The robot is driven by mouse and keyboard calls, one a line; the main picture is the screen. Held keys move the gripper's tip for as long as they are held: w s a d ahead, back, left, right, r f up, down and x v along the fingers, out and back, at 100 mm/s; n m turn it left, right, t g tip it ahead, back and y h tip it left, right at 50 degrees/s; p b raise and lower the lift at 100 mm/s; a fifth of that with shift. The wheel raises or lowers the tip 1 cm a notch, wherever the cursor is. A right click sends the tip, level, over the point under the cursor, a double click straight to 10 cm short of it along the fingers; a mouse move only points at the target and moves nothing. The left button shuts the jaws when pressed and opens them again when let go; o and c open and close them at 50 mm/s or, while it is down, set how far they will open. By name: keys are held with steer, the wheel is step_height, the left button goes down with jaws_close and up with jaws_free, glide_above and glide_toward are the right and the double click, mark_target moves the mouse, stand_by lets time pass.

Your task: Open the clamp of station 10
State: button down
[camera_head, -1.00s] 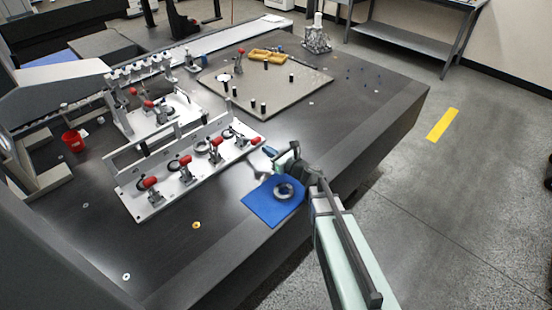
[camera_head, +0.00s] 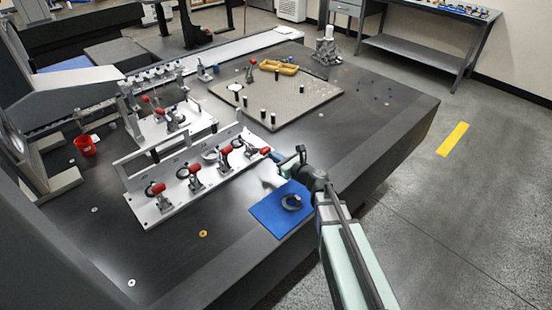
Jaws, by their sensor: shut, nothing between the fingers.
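A white fixture plate (camera_head: 152,214) with an upright back wall carries a row of several red-handled toggle clamps. These include a left-end clamp (camera_head: 157,190), two middle clamps (camera_head: 195,172) (camera_head: 224,155) and a right-end clamp (camera_head: 240,145). The station markings are too small to read, so I cannot tell which clamp is station 10.
A blue mat (camera_head: 268,212) with a grey ring (camera_head: 291,202) lies below my gripper. A red cup (camera_head: 85,145) stands left. The front-left table is mostly clear.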

steer(key=shift+w+a+r+g+h, duration=0.1)
steer(key=shift+r+g+h, duration=0.2)
steer(key=shift+r, duration=0.2)
steer(key=shift+w+a+r+g+h, duration=0.4)
steer(key=shift+r+g+h, duration=0.2)
steer(key=shift+r, duration=0.2)
steer(key=shift+w+a+r+g+h, duration=0.35)
steer(key=shift+r+g+h, duration=0.25)
steer(key=shift+r, duration=0.25)
steer(key=shift+w+a+r+g+h, duration=0.4)
steer(key=shift+r+g+h, duration=0.2)
steer(key=shift+r, duration=0.2)
steer(key=shift+w+a+r, duration=0.85)
steer(key=shift+w+r, duration=0.05)
steer(key=shift+r, duration=0.15)
